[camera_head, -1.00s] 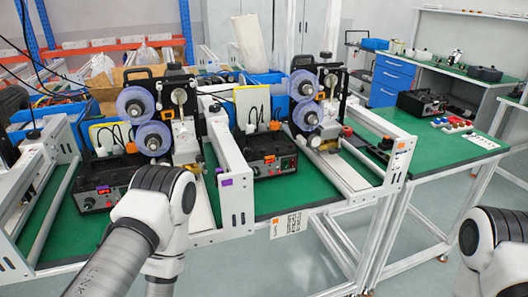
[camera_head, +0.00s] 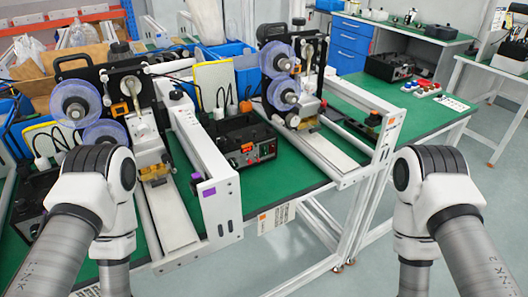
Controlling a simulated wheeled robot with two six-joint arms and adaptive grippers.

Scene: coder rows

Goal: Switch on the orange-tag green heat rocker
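A black control box (camera_head: 238,141) stands on the green bench in the right-hand bay. Its front panel carries a lit red display (camera_head: 247,147) and small controls at its right end. They are too small to tell a green rocker or its position for certain. An orange tag (camera_head: 391,121) is on the white end plate at the right of this bay. A purple tag (camera_head: 207,191) is on the end plate between the bays. A second control box (camera_head: 28,216) at the left is largely hidden by my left arm. Both my arms show, but neither gripper is in view.
Reel machines with purple discs (camera_head: 76,103) stand behind, and white rails (camera_head: 210,150) stick out towards me between the bays. A label card (camera_head: 276,217) hangs at the bench's front edge.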

